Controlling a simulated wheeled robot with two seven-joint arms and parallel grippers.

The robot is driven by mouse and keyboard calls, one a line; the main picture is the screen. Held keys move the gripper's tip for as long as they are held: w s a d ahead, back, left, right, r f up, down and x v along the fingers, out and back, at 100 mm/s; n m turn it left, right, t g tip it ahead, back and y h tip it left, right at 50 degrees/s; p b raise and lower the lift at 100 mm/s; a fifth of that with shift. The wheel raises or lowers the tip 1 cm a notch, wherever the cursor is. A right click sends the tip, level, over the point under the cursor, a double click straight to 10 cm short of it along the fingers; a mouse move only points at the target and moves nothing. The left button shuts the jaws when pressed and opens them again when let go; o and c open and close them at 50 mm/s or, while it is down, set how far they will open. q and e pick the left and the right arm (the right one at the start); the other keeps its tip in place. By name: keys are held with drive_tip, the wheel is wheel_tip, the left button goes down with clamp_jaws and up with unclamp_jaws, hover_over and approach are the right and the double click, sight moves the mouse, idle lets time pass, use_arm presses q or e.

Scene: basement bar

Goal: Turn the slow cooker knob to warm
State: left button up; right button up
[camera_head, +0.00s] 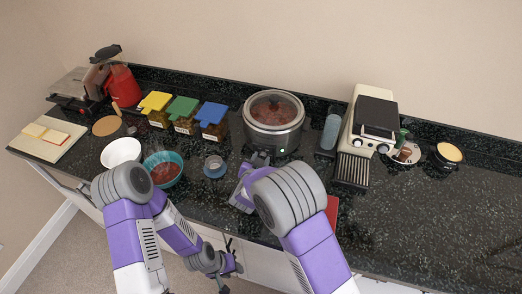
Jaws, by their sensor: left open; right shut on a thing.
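The slow cooker (273,137), a round silver pot with a clear lid and reddish-brown food inside, stands on the dark counter near the middle. A small green light (283,152) shows on its lower front. My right gripper (261,157) reaches the cooker's front and is shut on the knob. The gripper hides the knob, so its setting cannot be read. My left gripper (235,260) is open and empty, low in front of the counter, away from the cooker.
Several lidded jars (212,120) stand behind. A cream machine (366,128) stands right. The counter's right end is clear.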

drive_tip(key=n+p, duration=0.1)
drive_tip(key=p, duration=0.1)
drive_tip(key=n+h+p, duration=0.1)
drive_tip(key=p, duration=0.2)
drive_tip(key=shift+a+r+h, duration=0.2)
drive_tip(key=shift+h, duration=0.1)
drive_tip(key=shift+w+a+f+n+g+h+p, duration=0.1)
drive_tip(key=shift+f+n+g+h+p, duration=0.15)
drive_tip(key=shift+n+h+p, duration=0.6)
drive_tip(key=shift+n+p, duration=0.25)
drive_tip(key=shift+p, duration=0.15)
drive_tip(key=o, duration=1)
drive_tip(key=shift+o, duration=0.2)
drive_tip(key=v, duration=0.7)
drive_tip(key=shift+r, duration=0.25)
drive_tip(key=shift+s, duration=0.25)
